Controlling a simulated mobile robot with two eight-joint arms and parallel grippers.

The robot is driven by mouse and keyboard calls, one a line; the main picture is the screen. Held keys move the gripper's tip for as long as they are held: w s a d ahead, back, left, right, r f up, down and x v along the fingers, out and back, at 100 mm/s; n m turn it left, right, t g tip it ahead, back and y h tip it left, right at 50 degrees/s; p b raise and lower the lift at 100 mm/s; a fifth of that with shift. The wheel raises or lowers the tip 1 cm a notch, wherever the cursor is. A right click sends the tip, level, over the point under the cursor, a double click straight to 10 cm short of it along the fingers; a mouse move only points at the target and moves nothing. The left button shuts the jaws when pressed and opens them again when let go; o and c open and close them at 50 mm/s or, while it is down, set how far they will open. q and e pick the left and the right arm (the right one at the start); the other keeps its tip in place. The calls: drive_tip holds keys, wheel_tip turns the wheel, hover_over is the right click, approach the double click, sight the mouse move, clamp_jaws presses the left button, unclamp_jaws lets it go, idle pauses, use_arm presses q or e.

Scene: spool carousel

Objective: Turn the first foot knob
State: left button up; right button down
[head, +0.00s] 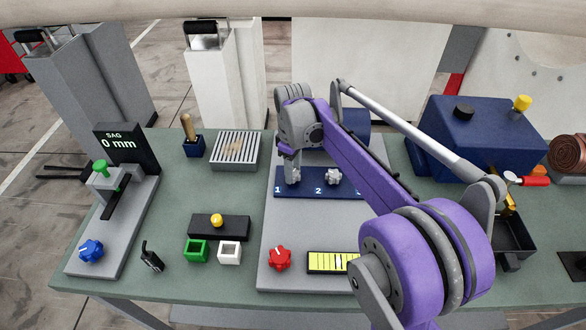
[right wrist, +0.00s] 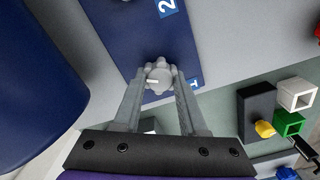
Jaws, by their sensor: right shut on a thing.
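A dark blue strip (head: 318,188) with white numbers 1 and 2 lies on the grey plate. The first foot knob, a light grey lobed knob (right wrist: 159,76), sits near number 1. My right gripper (head: 292,173) reaches down over it and mostly hides it in the head view. In the right wrist view the two fingers (right wrist: 160,84) are closed against the knob's sides. The second grey foot knob (head: 333,176) stands beside number 2. My left gripper is not in view.
A red knob (head: 279,258) and a yellow-green level (head: 330,262) are at the plate's front. A sag gauge (head: 127,148) reading 0 mm and a blue knob (head: 91,251) are at left. A blue box (head: 470,130) is at right. My purple right arm crosses and hides the plate's right side.

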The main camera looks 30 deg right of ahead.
drive_tip(key=n, duration=0.4)
drive_tip(key=shift+n, duration=0.3)
drive_tip(key=n, duration=0.4)
drive_tip(key=shift+n, duration=0.3)
drive_tip(key=n, duration=0.4)
drive_tip(key=shift+p, duration=0.35)
drive_tip(key=shift+n, duration=2.2)
drive_tip(key=shift+c, duration=2.2)
unclamp_jaws()
